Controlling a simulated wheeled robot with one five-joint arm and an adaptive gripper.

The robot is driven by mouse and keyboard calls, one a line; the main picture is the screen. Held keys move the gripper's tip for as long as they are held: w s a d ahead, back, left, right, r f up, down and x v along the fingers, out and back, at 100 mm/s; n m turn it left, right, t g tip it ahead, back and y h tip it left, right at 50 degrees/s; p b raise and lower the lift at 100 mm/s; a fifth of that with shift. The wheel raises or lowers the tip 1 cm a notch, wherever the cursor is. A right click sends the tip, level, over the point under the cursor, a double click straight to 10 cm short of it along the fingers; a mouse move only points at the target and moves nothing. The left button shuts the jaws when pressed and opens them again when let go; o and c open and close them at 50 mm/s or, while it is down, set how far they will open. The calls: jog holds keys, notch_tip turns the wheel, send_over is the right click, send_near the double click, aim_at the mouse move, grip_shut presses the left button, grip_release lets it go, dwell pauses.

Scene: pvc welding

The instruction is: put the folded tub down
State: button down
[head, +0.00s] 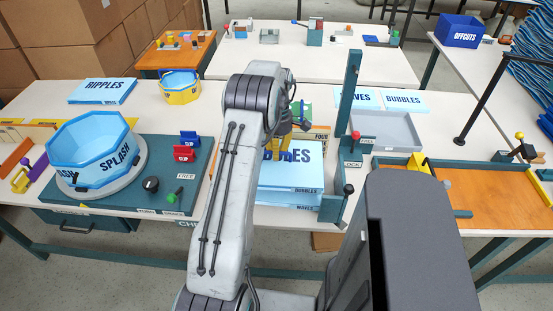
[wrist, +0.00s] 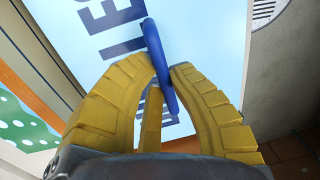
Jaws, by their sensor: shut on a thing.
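My gripper (head: 279,156), with yellow fingers, is low over a stack of light blue printed sheets (head: 303,165) marked BUBBLES and WAVES at centre. In the wrist view my gripper (wrist: 164,90) is shut on a narrow dark blue bar (wrist: 156,55). Behind the bar is a light blue lettered panel (wrist: 105,25). I cannot tell whether the bar is part of a folded tub, or whether it touches the panel. An open, eight-sided light blue tub (head: 92,147) marked SPLASH stands upright on a round turntable (head: 127,175) at left. My arm hides part of the middle.
A tall teal post (head: 348,92) stands right of the stack. A grey tray (head: 388,132) and an orange-topped board (head: 395,187) lie farther right. A yellow tub (head: 180,96) and a RIPPLES sheet (head: 103,91) are back left. Bare table shows around the yellow tub.

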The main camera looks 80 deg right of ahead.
jog(key=shift+f, duration=1.85)
jog(key=c, duration=1.3)
grip_release()
jog(key=shift+o, duration=0.2)
notch_tip(320, 180, up, 12)
jog(key=d+b, duration=0.1)
jog(key=shift+w+b, duration=0.15)
jog(key=shift+b, duration=0.2)
